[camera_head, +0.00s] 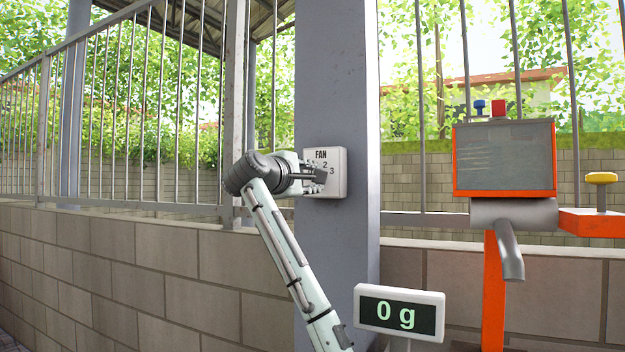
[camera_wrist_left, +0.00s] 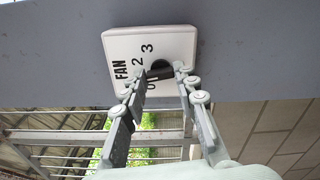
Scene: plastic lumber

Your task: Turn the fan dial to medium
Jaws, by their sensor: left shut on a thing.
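The fan control (camera_head: 340,176) is a white square panel marked FAN with numbers, fixed to the grey pillar. It also shows in the left wrist view (camera_wrist_left: 180,42), where its numbers appear sideways. Its dark dial (camera_wrist_left: 160,69) sits beside the numbers, between my left gripper's fingertips. My left gripper (camera_wrist_left: 161,72) is shut on the dial; in the head view it (camera_head: 314,177) reaches the panel from the left. The fingers hide part of the dial, and I cannot tell which number it points to. My right gripper is not in view.
The grey pillar (camera_head: 337,260) stands behind the panel, with a block wall (camera_head: 170,262) and metal railing to the left. A display reading 0 g (camera_head: 398,313) stands low in front. An orange machine with a dark screen (camera_head: 505,158) and a yellow button (camera_head: 601,178) is at right.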

